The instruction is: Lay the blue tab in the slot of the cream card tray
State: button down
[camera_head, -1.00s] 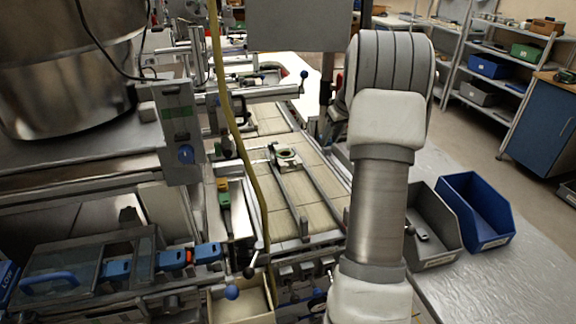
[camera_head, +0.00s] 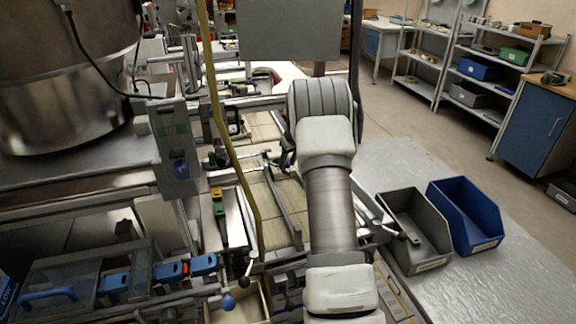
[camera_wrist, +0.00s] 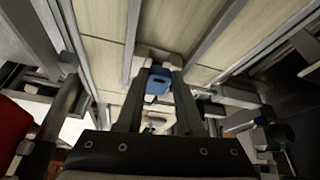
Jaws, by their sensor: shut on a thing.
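The blue tab (camera_wrist: 158,82) is between the fingertips of my gripper (camera_wrist: 157,72) in the wrist view. The gripper is shut on it and holds it over pale, panelled boards with metal rails. Part of the tab is hidden by the fingers. In the head view my arm reaches down the middle of the picture, and the gripper is out of sight. A cream open-topped box (camera_head: 246,309) is at the bottom edge of the head view, partly cut off. I cannot tell whether it is the card tray, and no slot shows clearly.
A grey bin (camera_head: 413,228) and a blue bin (camera_head: 466,215) stand on the bench to the right of my arm. A yellow cable (camera_head: 226,125) hangs to the left of it. A large metal bowl (camera_head: 65,90) is at the far left. The right bench surface (camera_head: 500,290) has free room.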

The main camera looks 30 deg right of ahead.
notch_tip(320, 180, down, 2)
jog(key=shift+f, duration=0.1)
jog(key=shift+f+b, duration=0.35)
jog(key=shift+b, duration=0.1)
jog(key=shift+f, duration=0.2)
jog(key=c, duration=0.5)
grip_release()
jog(key=shift+r, duration=0.1)
